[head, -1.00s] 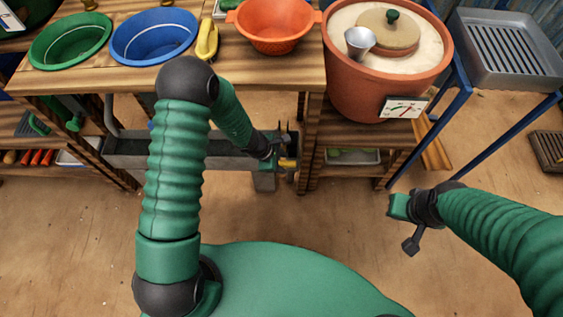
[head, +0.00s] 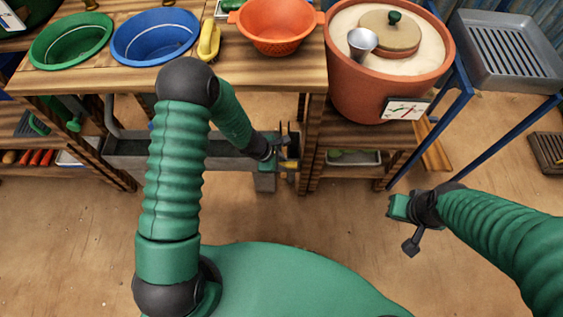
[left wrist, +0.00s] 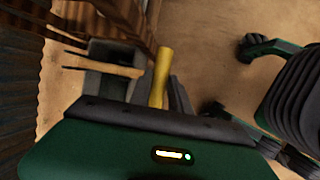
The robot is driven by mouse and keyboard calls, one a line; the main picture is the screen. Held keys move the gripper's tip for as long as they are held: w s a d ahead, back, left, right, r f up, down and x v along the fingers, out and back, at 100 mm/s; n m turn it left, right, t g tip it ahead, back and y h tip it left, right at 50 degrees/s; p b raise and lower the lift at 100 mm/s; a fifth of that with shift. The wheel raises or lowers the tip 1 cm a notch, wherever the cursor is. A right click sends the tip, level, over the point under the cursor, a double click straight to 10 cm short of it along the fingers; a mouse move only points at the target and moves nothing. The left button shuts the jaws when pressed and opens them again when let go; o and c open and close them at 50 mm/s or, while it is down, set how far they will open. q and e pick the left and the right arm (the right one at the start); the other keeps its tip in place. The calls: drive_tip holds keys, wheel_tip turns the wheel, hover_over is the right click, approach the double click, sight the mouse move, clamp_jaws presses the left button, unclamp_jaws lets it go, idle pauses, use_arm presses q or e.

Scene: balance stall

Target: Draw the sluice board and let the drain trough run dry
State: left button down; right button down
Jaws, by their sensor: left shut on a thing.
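The grey drain trough (head: 130,162) hangs under the wooden bench, with its right end near the bench leg. My left gripper (head: 276,152) is at that right end, shut on the yellow-handled sluice board. The yellow handle (left wrist: 161,77) stands out past the gripper body in the left wrist view. The fingertips and most of the board are hidden, and I cannot tell how far the board sits in its slot. I cannot make out water in the trough. My right gripper (head: 398,207) is over bare floor at the right; its jaw opening does not show clearly.
The bench top (head: 100,80) holds a green basin (head: 70,40), a blue basin (head: 153,37), a yellow-handled brush (head: 209,41) and an orange colander (head: 276,27). A terracotta tub (head: 375,75) stands right of them. A blue-legged stand with a grey tray (head: 508,50) is at right. The front floor is clear.

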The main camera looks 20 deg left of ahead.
use_arm(q)
drive_tip(key=shift+w+r, duration=0.15)
drive_tip(key=shift+w, duration=0.1)
idle(0.4)
wheel_tip(320, 180, up, 8)
drive_tip(key=p, duration=0.5)
drive_tip(key=shift+p, duration=0.35)
drive_tip(key=shift+f, duration=0.2)
drive_tip(key=c, duration=1.3)
unclamp_jaws()
drive_tip(key=shift+f, duration=0.1)
drive_tip(key=shift+o, duration=0.2)
drive_tip(key=shift+s, duration=0.1)
drive_tip(key=p+v, duration=0.7)
drive_tip(key=v, duration=0.9)
drive_tip(key=shift+s+r, duration=0.2)
drive_tip(key=shift+r, duration=0.15)
